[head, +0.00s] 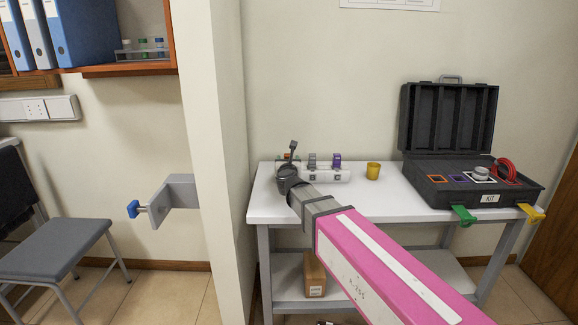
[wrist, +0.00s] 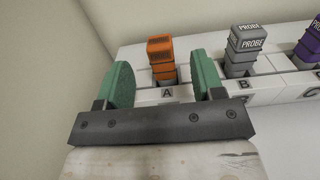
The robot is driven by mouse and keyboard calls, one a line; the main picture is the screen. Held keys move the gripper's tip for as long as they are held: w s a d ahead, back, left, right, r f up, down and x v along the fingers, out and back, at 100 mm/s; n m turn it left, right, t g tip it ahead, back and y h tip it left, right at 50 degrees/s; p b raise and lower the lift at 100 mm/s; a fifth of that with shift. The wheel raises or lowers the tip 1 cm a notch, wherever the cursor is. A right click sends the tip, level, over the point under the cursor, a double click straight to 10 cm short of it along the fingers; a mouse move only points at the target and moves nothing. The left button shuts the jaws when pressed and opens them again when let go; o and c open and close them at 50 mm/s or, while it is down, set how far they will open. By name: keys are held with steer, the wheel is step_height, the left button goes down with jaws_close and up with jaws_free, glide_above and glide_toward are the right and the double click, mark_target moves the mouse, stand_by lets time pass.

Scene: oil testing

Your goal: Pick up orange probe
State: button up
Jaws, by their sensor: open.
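The orange probe (wrist: 161,58) stands upright in slot A of a white rack (wrist: 173,93) in the wrist view. My gripper (wrist: 162,82) is open, with one green finger to the left of the orange probe and the other to its right. The probe is apart from both fingers and appears just beyond or between them; the exact depth is hard to tell. In the head view, my gripper (head: 288,160) is at the rack's left end and my arm hides most of the orange probe.
A grey probe (wrist: 242,50) and a purple probe (wrist: 309,45) stand in the rack to the right. On the white table (head: 350,202) are a yellow cup (head: 373,171) and an open black kit case (head: 455,190). A wall pillar (head: 225,150) stands left of the table.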

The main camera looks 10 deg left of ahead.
mark_target(288, 154)
steer(key=x, duration=0.7)
steer(key=shift+w+a, duration=0.15)
steer(key=shift+w, duration=0.2)
steer(key=shift+s, duration=0.1)
steer(key=c, duration=1)
